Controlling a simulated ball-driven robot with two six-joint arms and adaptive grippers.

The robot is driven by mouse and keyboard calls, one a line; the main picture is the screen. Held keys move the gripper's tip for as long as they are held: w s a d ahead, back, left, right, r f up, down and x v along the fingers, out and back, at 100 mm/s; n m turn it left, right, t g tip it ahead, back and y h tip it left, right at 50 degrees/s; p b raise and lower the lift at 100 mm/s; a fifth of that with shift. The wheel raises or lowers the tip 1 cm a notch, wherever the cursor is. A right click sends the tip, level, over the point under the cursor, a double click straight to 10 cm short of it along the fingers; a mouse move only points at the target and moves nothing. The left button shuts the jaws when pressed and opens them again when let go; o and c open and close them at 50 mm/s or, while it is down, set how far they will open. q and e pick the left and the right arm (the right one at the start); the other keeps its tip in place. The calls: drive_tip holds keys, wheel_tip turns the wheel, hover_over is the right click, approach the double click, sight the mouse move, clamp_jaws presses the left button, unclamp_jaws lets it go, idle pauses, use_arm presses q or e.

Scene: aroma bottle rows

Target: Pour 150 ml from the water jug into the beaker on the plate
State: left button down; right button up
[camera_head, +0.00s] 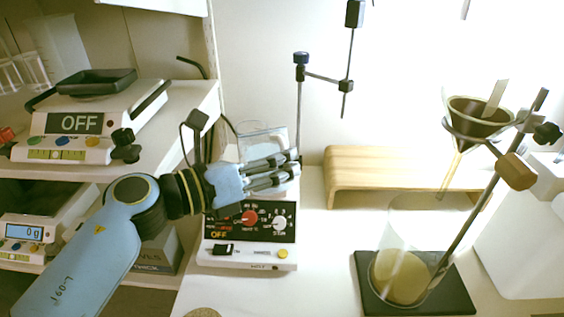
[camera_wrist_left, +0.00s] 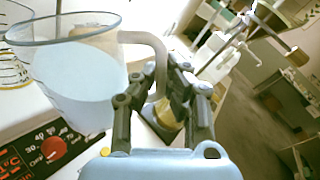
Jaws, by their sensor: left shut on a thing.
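My left gripper (camera_head: 292,172) reaches in front of the hot plate (camera_head: 248,240). In the left wrist view its fingers (camera_wrist_left: 172,92) are shut on the handle (camera_wrist_left: 150,48) of the water jug (camera_wrist_left: 75,75). The jug is a wide, clear vessel with pale contents, and no stream leaves it. A glass vessel with yellow marks, likely the beaker (camera_wrist_left: 12,68), is partly cut off at the left edge, beside the jug. In the head view clear walls (camera_head: 262,138) show behind the gripper; I cannot tell jug from beaker there. My right gripper is out of view.
A retort stand with a dark funnel (camera_head: 478,118) and a glass vessel of yellowish contents (camera_head: 402,278) on a black base (camera_head: 455,292) stands at the right. A wooden riser (camera_head: 400,165) is behind. Shelves with a scale (camera_head: 80,122) are left.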

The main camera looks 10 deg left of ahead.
sight(274, 132)
use_arm(q)
drive_tip(key=shift+w+a+r+n+p, duration=0.35)
drive_tip(key=shift+r+p, duration=0.25)
drive_tip(key=shift+p, duration=0.25)
drive_tip(key=shift+w+a+r+n+p, duration=0.25)
drive_tip(key=shift+w+r+n+p, duration=0.3)
drive_tip(key=shift+p, duration=0.25)
idle(0.6)
drive_tip(key=shift+w+a+r+n+g+p, duration=0.3)
drive_tip(key=shift+r+p, duration=0.3)
drive_tip(key=shift+p, duration=0.3)
drive_tip(key=shift+w+a+r+n+g+p, duration=0.15)
drive_tip(key=shift+r+n+p, duration=0.25)
drive_tip(key=shift+r+p, duration=0.35)
idle(0.8)
drive_tip(key=shift+f, duration=0.2)
drive_tip(key=shift+s+d+f+b, duration=0.1)
drive_tip(key=shift+f+b, duration=0.2)
drive_tip(key=shift+w+r+p, duration=0.2)
drive_tip(key=shift+r+p, duration=0.35)
drive_tip(key=shift+p, duration=0.5)
idle(1.8)
